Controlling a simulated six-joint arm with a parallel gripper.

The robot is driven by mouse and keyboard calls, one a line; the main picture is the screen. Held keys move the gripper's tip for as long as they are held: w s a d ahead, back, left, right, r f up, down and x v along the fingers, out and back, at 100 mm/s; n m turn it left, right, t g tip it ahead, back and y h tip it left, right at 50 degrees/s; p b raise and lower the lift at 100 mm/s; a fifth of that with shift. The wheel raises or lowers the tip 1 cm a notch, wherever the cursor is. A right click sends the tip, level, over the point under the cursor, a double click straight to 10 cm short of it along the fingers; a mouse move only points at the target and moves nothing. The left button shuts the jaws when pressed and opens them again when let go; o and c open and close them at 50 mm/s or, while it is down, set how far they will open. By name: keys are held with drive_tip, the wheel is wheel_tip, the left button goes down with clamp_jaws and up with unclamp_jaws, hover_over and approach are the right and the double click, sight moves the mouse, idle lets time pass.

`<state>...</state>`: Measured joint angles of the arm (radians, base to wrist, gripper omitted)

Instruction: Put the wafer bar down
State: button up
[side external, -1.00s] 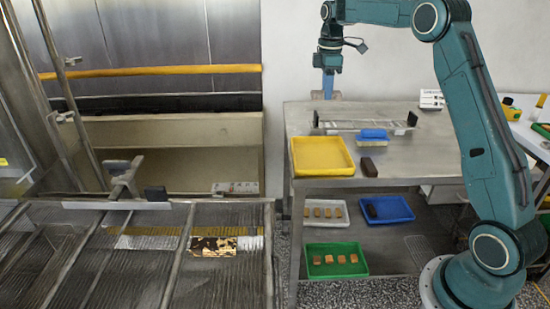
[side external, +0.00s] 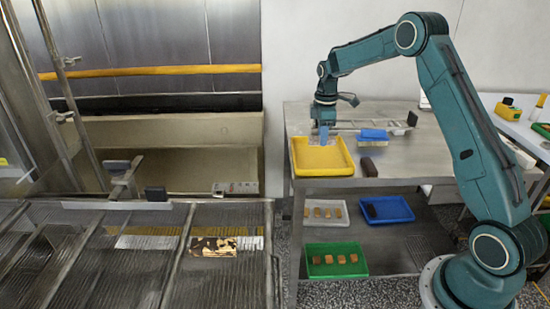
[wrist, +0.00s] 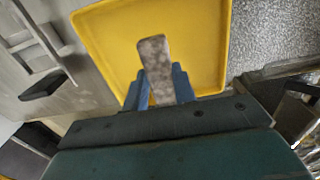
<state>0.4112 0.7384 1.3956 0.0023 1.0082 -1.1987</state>
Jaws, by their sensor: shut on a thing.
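The wafer bar (wrist: 155,62) is a greyish, speckled, oblong piece in the wrist view. My gripper (wrist: 161,88) is shut on one end of it, with a blue finger on each side, and the other end sticks out past the fingertips. Behind the bar in that view is the yellow tray (wrist: 103,45). In the side view my gripper (side external: 323,136) points down over the back part of the yellow tray (side external: 325,173), which stands on the steel table. I cannot make out the bar there, nor tell whether it touches the tray floor.
A dark block (side external: 368,167) stands right of the tray. A blue-topped item (side external: 373,136) and a wire rack (side external: 400,127) lie behind it. The shelf below holds a blue tray (side external: 408,215), and a green tray (side external: 340,274) stands lower.

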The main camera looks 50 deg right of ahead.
sight(320, 157)
drive_tip(key=shift+f, duration=2.4)
drive_tip(key=shift+f, duration=0.15)
drive_tip(key=o, duration=0.8)
drive_tip(key=shift+c, duration=0.2)
wheel_tip(320, 157, up, 12)
drive_tip(key=shift+r, duration=0.2)
drive_tip(key=shift+a, duration=0.1)
